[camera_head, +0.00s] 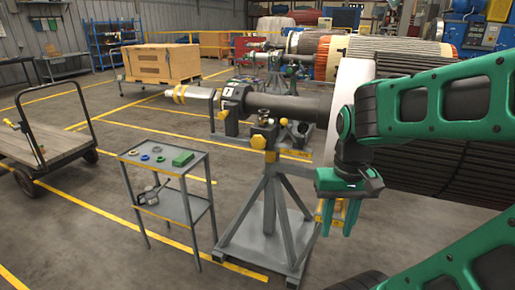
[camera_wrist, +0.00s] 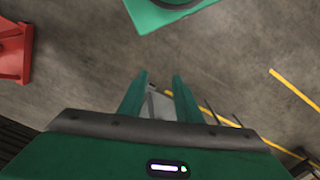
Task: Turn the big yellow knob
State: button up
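The big yellow knob (camera_head: 258,142) is on the upper part of a grey stand (camera_head: 270,195), under a dark rotor shaft (camera_head: 295,108). Smaller yellow knobs (camera_head: 223,115) show near it on the same stand. My gripper (camera_head: 338,231) hangs to the right of the knob and lower in the picture, fingers pointing down, apart from the knob. In the wrist view my gripper (camera_wrist: 157,82) shows two green fingers spread with nothing clearly held between them. The big knob cannot be made out in the wrist view.
A small grey trolley (camera_head: 170,165) with rings and a green block (camera_head: 183,158) stands left of the stand. A flat cart (camera_head: 45,146) is at the far left. The large rotor (camera_head: 410,160) fills the right. Floor between trolley and cart is clear.

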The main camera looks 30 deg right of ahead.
jog(key=o, duration=0.6)
jog(key=shift+s+d+r, duration=0.1)
jog(key=shift+s+r, duration=0.05)
jog(key=shift+s, duration=0.25)
jog(key=o, duration=0.5)
jog(key=shift+d+r, duration=0.1)
jog(key=shift+d, duration=0.15)
jog(key=w+d+f+n+h, duration=0.3)
jog(key=w+d+n, duration=0.15)
jog(key=w, duration=0.55)
jog(key=w+d+f+n+t+h, duration=0.15)
jog(key=w+d+n+h, duration=0.3)
jog(key=w, duration=0.55)
jog(key=w+d+f+n+g+h, duration=0.1)
jog(key=w+d+f+n+h, duration=0.2)
jog(key=w+d, duration=0.5)
jog(key=n+t+h, duration=0.4)
jog(key=n+t, duration=0.7)
jog(key=n, duration=0.7)
send_near(257, 144)
jog(key=x, duration=0.8)
jog(key=shift+w+d, duration=0.25)
jog(key=shift+w, duration=0.05)
